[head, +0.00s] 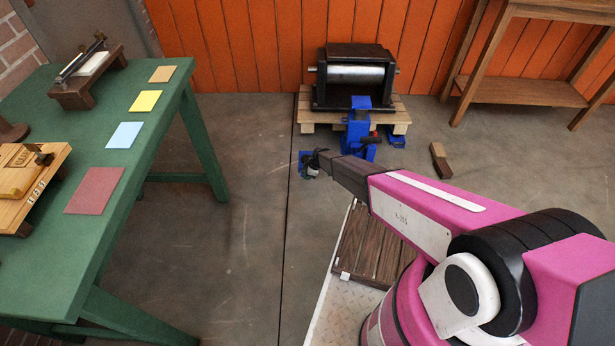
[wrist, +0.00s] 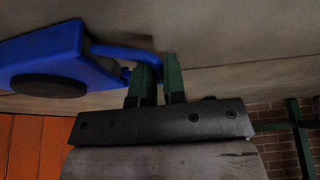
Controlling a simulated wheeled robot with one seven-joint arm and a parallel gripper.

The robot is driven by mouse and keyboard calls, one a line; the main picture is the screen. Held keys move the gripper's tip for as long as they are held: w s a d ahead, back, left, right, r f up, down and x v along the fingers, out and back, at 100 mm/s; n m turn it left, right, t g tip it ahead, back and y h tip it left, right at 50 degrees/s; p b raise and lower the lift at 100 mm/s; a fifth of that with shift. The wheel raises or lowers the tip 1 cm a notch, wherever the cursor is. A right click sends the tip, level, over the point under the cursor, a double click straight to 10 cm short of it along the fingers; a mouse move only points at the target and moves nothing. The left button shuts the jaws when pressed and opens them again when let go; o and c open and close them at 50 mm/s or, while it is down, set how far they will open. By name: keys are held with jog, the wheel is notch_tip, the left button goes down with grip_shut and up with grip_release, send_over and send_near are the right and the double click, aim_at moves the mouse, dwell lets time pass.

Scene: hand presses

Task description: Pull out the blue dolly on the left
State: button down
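In the wrist view the dolly (wrist: 45,50) is a blue block with a dark round pad. A thin blue handle (wrist: 125,50) runs from it to my fingertips. The two green fingers of my gripper (wrist: 159,62) are close together, with the handle's end between their tips. The wrist view is upside down, with the floor at the top.
A black press (head: 355,76) with a steel roller stands on a wooden pallet (head: 399,113) by the orange wall. A wood block (head: 440,160) lies to the right. Floor is clear left, up to the green table (head: 128,165).

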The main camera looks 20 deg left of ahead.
jog(key=c, duration=1.1)
grip_release()
jog(key=v, duration=1.1)
